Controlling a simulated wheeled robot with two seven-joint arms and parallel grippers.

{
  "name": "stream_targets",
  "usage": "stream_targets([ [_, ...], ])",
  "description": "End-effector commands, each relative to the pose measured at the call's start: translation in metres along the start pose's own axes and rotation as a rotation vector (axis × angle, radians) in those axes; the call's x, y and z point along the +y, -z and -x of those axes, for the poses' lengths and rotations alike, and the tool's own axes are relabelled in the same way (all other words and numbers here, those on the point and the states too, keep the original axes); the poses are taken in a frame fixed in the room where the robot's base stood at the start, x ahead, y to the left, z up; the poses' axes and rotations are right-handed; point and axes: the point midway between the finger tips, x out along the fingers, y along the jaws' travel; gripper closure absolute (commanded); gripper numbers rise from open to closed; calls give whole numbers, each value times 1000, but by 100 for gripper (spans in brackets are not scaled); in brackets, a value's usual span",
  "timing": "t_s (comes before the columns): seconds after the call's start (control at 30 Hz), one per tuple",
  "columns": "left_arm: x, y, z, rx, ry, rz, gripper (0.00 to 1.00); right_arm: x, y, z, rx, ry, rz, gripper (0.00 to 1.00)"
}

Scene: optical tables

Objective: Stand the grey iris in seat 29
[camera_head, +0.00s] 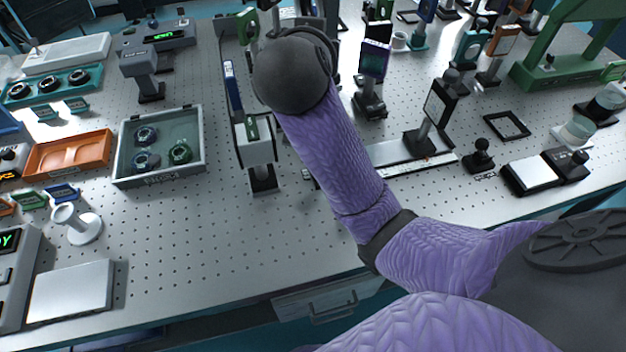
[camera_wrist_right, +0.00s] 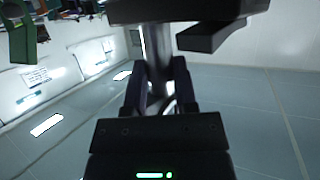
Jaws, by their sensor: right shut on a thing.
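My right arm reaches away over the perforated table (camera_head: 215,225) in the head view, and its round dark wrist hides the right gripper there. In the right wrist view my right gripper (camera_wrist_right: 158,82) is shut on a dark post-mounted part (camera_wrist_right: 155,45). The post runs between the two fingers, and a wide dark block shows at the top of that view. I cannot tell from these frames whether this part is the grey iris. The label of seat 29 is not readable in either view. My left gripper is not in view.
Post-mounted parts stand around my arm, such as a white-faced one (camera_head: 255,150) and a dark-screened one (camera_head: 373,70). A grey tray (camera_head: 205,165) with round parts and an orange tray (camera_head: 104,140) lie at left. The front-middle table is clear.

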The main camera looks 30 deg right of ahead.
Motion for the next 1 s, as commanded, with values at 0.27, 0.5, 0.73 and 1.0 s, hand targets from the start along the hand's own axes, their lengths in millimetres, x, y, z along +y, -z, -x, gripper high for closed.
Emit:
stream_targets([
  [0.27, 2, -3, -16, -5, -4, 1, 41, 22, -21, -19, 1, -260, -107, 100],
  [0.5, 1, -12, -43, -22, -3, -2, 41, 27, -81, -44, 2, -304, -114, 100],
  [0.73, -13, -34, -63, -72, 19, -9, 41, 26, -136, -66, 4, -300, -118, 100],
  [1.0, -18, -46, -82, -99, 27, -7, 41, 26, -181, -85, 4, -299, -117, 100],
])
